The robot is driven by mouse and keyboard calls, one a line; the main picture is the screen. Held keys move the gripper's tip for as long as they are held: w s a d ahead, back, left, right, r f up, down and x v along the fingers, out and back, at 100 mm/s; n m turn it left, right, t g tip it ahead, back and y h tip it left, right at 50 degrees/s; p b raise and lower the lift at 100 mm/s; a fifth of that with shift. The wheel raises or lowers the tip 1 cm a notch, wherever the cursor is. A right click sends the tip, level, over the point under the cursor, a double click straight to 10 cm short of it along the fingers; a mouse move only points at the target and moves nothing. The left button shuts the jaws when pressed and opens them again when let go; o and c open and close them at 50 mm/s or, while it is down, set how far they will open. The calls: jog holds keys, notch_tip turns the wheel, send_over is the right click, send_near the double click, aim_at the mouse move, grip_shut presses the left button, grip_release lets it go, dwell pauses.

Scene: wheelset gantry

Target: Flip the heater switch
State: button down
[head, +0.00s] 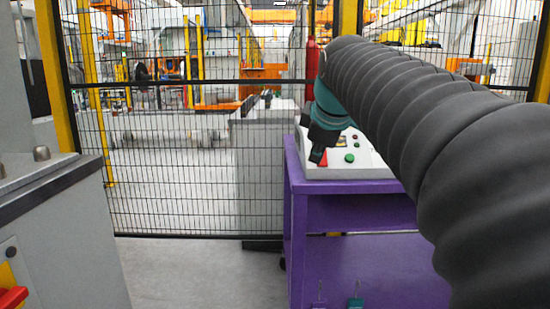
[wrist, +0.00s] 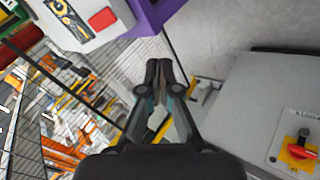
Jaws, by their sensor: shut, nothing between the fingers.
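A white box (head: 345,172) with a sloped panel sits on a purple cart (head: 298,200). Its panel carries a green button (head: 349,158) and a red part (head: 323,160). In the wrist view the box (wrist: 88,38) is at upper left, with a red square switch (wrist: 102,19). No label shows which switch is the heater's. My gripper (head: 317,156) appears in front of the panel's left side, partly covering it. In the wrist view my gripper (wrist: 158,66) is shut and empty, its fingertips together, below and right of the red switch in the picture.
A grey cabinet (wrist: 252,108) at right in the wrist view bears a red rotary switch on a yellow plate (wrist: 298,152). A black mesh fence (head: 160,160) stands behind the cart. Clear floor (head: 205,270) lies left of the cart.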

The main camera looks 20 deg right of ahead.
aim_at(322, 162)
jog(key=w+d+r+n+t+h+b, duration=0.1)
jog(key=w+d+r+n, duration=0.3)
jog(key=w+d+r, duration=0.1)
jog(key=shift+w+d+r+b, duration=0.25)
jog(key=shift+w+d+b, duration=0.15)
jog(key=shift+w+d, duration=0.35)
jog(key=shift+f, duration=0.1)
jog(key=b+x, duration=0.2)
jog(key=x, duration=1.1)
jog(key=shift+w+d+f, duration=0.15)
jog(key=shift+w+f, duration=0.1)
jog(key=shift+w+r+p, duration=0.1)
jog(key=shift+p, duration=0.4)
